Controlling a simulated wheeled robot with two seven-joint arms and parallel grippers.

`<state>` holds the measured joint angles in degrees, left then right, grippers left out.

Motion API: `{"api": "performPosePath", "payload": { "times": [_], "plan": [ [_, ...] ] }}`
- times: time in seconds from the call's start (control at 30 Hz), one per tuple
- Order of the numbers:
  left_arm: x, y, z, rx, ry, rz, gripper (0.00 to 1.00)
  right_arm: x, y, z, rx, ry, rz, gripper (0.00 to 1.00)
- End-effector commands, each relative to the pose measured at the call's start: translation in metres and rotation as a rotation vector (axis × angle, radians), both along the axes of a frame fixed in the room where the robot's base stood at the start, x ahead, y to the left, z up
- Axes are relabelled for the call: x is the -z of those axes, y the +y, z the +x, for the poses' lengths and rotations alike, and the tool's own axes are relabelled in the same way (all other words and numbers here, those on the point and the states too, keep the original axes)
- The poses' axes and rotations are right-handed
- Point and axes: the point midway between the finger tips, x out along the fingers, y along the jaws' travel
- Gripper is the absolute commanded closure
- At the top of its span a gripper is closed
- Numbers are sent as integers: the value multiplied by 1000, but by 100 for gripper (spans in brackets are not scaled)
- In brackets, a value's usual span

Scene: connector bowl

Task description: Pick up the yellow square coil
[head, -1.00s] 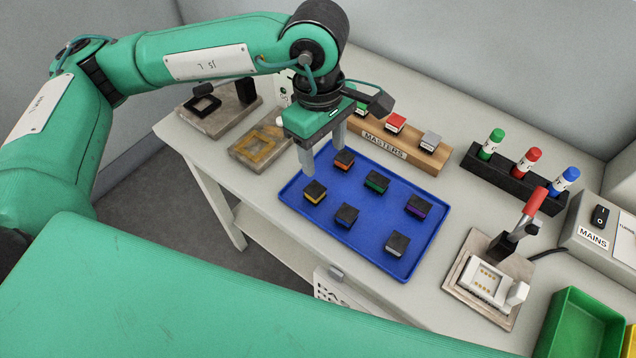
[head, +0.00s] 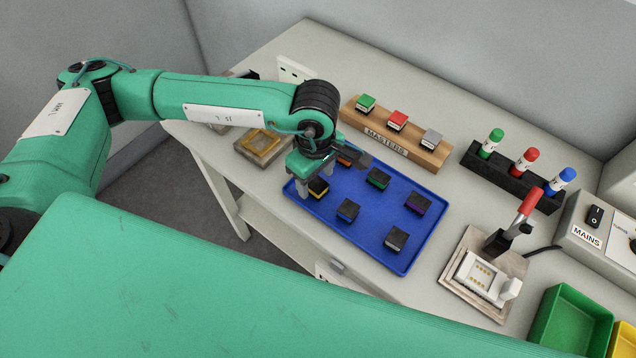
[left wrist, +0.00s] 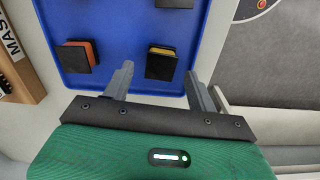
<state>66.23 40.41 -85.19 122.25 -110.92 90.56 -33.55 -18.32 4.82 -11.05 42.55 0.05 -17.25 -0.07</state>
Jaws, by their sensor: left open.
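The yellow square coil (head: 318,188) is a small block with a black top and a yellow band. It sits on the blue tray (head: 354,238), near its left end. My left gripper (head: 313,184) is open and empty, low over that end of the tray, close to the coil. In the left wrist view the coil (left wrist: 161,63) shows just past the fingertips (left wrist: 158,69), in line with the gap between them. The gripper hides part of the coil in the head view. My right gripper is not in view.
An orange-banded block (left wrist: 77,57) lies beside the coil. Blue (head: 347,211), green (head: 378,179), purple (head: 417,203) and grey (head: 396,239) ones share the tray. The masters rack (head: 412,152) stands behind. A wooden board with a yellowish square frame (head: 258,143) lies at left.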

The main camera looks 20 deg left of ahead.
Motion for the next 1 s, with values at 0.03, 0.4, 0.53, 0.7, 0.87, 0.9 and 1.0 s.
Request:
{"api": "performPosePath", "payload": {
  "times": [0.03, 0.4, 0.53, 0.7, 0.87, 0.9, 1.0],
  "plan": [
    [5, 0, -1, 0, 2, 0, 42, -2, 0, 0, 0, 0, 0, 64],
    [15, -1, 0, 1, -1, 0, 48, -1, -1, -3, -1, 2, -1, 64],
    [15, -1, 0, 1, -1, 0, 73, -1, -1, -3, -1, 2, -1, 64],
    [15, -1, 0, 1, -1, 0, 90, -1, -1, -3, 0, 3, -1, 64],
    [15, -1, 0, 1, 0, -1, 91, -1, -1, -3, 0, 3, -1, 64],
    [14, -1, 0, 1, 0, -1, 91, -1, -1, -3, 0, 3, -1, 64],
    [10, -1, 0, 1, -1, -2, 91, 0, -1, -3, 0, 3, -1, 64]
  ]
}}
